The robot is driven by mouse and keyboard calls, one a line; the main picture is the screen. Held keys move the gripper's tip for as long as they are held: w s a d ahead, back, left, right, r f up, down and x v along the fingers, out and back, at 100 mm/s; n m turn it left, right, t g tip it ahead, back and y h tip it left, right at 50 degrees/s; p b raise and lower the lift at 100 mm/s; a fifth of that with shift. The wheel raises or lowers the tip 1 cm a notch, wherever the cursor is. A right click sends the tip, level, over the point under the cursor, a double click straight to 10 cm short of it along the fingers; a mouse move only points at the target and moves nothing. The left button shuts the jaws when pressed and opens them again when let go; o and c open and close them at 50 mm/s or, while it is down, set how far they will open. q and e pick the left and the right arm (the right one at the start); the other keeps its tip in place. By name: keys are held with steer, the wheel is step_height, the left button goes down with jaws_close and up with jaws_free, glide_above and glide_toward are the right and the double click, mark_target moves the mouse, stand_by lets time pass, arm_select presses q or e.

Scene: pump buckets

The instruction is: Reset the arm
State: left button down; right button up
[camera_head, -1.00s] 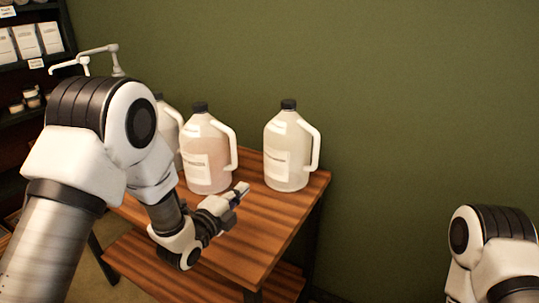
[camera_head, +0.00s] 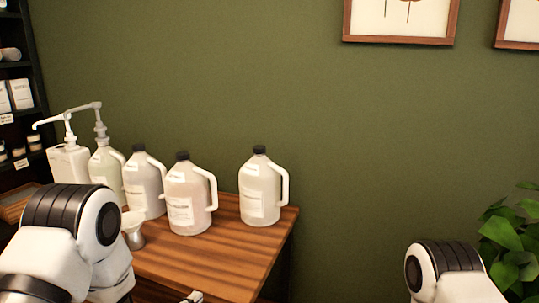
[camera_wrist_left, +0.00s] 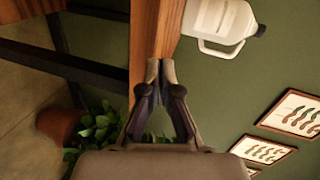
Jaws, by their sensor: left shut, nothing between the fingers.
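My left arm (camera_head: 75,240) comes in at the lower left of the head view, bent at its joint. Only a small part of my left gripper (camera_head: 193,297) shows at the bottom edge, near the front of the wooden table (camera_head: 230,262). In the left wrist view my left gripper (camera_wrist_left: 161,68) is shut, its fingertips together and empty, close to the table's edge (camera_wrist_left: 146,35). Part of my right arm (camera_head: 445,270) shows at the lower right, but its gripper is out of the picture.
On the table stand several jugs, including a clear one (camera_head: 260,190) and a pinkish one (camera_head: 189,197), two pump bottles (camera_head: 68,162) (camera_head: 106,165) and a funnel (camera_head: 133,230). A plant (camera_head: 512,240) is at the right. The green wall between table and plant is clear.

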arm_select(q)
steer(key=s+a+f+n+g+y+p, duration=0.2)
steer(key=s+f+n+g, duration=0.25)
steer(key=s+f, duration=0.4)
steer(key=s+a+f+n+g+y+p, duration=0.15)
steer(key=s+a+f+n+g, duration=0.3)
steer(key=s, duration=0.75)
steer(key=s+f+n+g, duration=0.3)
steer(key=s+n+g, duration=0.2)
steer(key=s+n, duration=0.7)
steer(key=s+y, duration=0.1)
steer(key=s, duration=0.1)
steer(key=shift+s+a+f+g, duration=0.2)
steer(key=shift+s+f+g, duration=0.1)
steer(key=shift+f, duration=0.05)
